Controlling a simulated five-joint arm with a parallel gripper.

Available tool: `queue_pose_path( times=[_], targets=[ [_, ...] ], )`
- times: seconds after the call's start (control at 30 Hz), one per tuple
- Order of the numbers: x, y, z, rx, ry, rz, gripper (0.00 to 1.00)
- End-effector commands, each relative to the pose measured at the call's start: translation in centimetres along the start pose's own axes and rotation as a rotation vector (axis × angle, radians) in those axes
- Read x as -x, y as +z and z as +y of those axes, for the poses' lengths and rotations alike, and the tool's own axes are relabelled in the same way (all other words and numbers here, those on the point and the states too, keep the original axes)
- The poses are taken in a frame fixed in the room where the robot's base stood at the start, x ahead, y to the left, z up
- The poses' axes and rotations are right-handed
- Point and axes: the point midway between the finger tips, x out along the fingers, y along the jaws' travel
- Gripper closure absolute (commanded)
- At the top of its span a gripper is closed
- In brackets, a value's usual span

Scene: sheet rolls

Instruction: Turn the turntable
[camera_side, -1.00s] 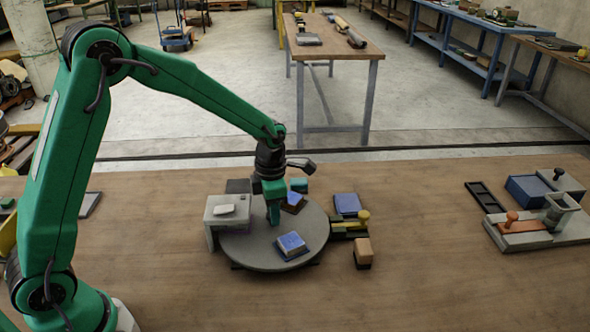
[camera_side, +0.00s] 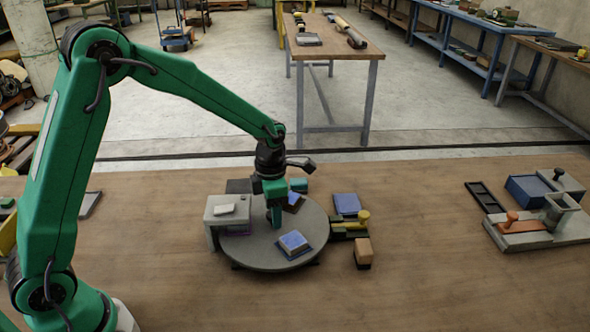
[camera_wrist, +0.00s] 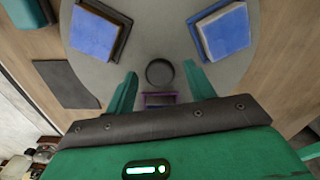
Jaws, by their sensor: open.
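The round grey turntable (camera_side: 256,252) lies on the wooden bench. Two blue-topped blocks sit on it: a front block (camera_side: 293,242) right of centre, and a back block (camera_side: 292,201) behind it near the rim. My gripper (camera_side: 275,216) points down over the turntable's back part, left of the back block. In the wrist view its two green fingers (camera_wrist: 160,92) are apart. A dark ring or knob (camera_wrist: 160,72) shows just ahead, between the finger lines, with a purple-edged piece (camera_wrist: 160,99) between the fingers. Whether the fingers touch anything is hard to tell.
A grey stand (camera_side: 226,213) with a white piece on top overhangs the turntable's left rim. To the right are a blue block (camera_side: 347,204), a yellow-knobbed fixture (camera_side: 357,221) and a tan block (camera_side: 363,251). The bench front is clear.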

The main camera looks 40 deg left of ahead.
Motion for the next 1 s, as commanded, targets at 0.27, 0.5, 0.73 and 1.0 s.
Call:
queue_pose_path(
  times=[0.27,0.5,0.73,1.0],
  targets=[
    [1.0,0.0,0.0,0.000,0.000,-0.001,0.46],
    [3.8,0.1,0.0,0.000,0.002,-0.004,0.46],
    [6.6,0.1,0.0,0.000,0.001,-0.003,0.46],
    [7.8,0.0,0.0,0.000,0.000,0.000,0.46]
  ],
)
